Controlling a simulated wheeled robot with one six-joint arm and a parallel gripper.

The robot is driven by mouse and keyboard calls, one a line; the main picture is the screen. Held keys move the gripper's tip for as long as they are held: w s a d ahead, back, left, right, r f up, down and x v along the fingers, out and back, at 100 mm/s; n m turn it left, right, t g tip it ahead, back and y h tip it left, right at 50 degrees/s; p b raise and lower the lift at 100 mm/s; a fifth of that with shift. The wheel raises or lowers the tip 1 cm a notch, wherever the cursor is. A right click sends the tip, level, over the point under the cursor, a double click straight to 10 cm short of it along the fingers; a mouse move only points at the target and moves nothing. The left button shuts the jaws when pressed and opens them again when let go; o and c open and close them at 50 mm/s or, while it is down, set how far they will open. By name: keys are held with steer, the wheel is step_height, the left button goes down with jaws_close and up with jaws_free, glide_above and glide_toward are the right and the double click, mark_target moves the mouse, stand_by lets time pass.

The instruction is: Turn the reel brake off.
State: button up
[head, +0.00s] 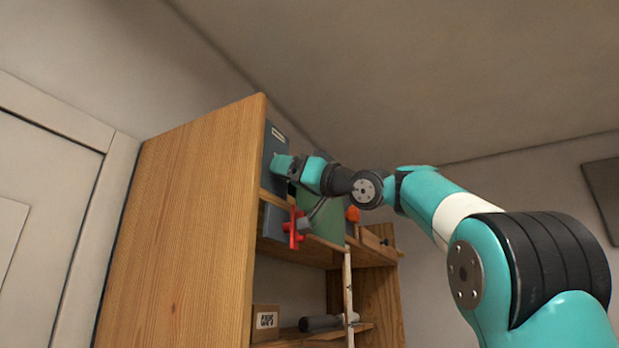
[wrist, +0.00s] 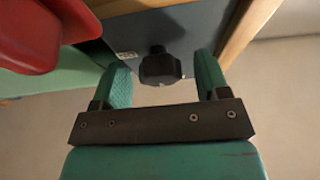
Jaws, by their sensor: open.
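A blue-grey panel (head: 273,146) with a small white label sits at the top of the wooden cabinet; it also shows in the wrist view (wrist: 193,30). A black faceted knob (wrist: 160,67) stands out from this panel. My gripper (head: 279,164) is at the panel, and the knob is hidden in the head view. In the wrist view my gripper (wrist: 163,80) is open, with one teal finger on each side of the knob and gaps visible beside it. The label (wrist: 127,55) is too small to read, so I cannot tell whether this knob is the reel brake.
A red handle (head: 296,228) sticks out just below my gripper and looms at the upper left of the wrist view (wrist: 35,35). A green panel (head: 328,215) and an orange knob (head: 352,214) are to the right. Lower shelves hold a labelled box (head: 265,319) and a dark-handled tool (head: 320,323).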

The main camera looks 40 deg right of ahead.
steer(key=b+v, duration=1)
steer(key=v, duration=0.7)
steer(key=shift+f, duration=0.15)
